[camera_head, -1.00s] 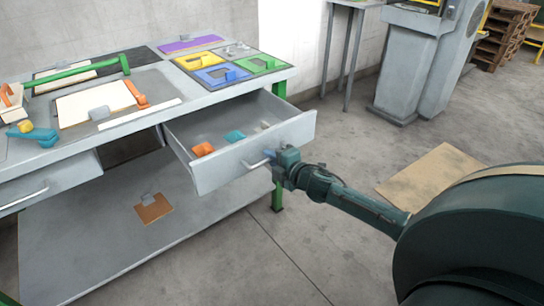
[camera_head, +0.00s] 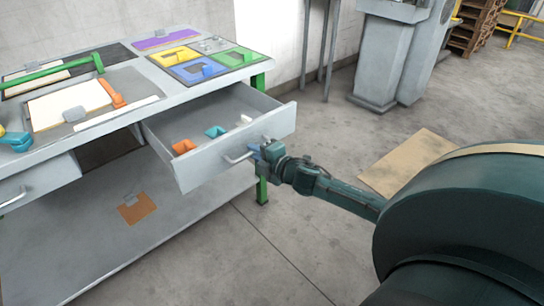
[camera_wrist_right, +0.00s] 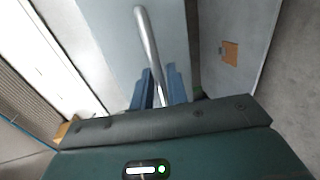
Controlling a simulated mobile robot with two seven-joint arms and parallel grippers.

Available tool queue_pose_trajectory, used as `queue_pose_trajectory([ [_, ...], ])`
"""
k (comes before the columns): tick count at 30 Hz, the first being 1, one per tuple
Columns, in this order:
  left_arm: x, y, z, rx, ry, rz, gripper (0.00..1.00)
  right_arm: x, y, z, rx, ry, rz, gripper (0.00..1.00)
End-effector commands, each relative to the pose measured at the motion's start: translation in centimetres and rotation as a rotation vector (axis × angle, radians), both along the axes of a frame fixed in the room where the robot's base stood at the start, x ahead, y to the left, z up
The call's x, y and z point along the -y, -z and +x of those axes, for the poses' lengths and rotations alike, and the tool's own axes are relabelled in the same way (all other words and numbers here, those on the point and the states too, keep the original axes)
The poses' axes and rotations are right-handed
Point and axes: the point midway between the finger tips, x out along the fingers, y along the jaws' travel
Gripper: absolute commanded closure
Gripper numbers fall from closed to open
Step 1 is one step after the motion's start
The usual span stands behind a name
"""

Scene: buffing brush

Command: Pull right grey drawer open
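The right grey drawer (camera_head: 232,157) sticks well out of the workbench, and its inside shows. My right gripper (camera_head: 260,151) is at the bar handle (camera_head: 237,157) on the drawer's front. In the right wrist view the metal handle (camera_wrist_right: 148,40) runs between the two blue fingers of the gripper (camera_wrist_right: 159,85). The fingers are close on both sides of the bar and look shut on it. The exact contact is hard to see. My left gripper is not in view.
An orange block (camera_head: 184,147), a teal block (camera_head: 215,131) and a pale piece lie in the drawer. Tools and coloured trays rest on the workbench top (camera_head: 190,92). Another grey drawer (camera_head: 45,178) is at the left.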

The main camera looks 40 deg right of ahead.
Motion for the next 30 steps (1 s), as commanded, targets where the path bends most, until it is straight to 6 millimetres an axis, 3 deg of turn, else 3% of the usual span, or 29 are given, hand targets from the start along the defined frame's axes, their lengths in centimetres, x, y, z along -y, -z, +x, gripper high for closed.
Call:
queue_pose_trajectory([
  [12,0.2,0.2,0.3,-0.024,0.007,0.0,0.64,0.6,-1.5,-7.5,-0.005,0.001,-0.001,0.84],
  [18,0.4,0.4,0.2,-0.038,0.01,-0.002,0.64,0.8,-2.1,-10.3,-0.003,0.001,0.0,0.84],
  [30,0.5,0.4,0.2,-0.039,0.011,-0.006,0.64,1.0,-2.5,-11.7,-0.001,0.002,0.0,0.84],
])
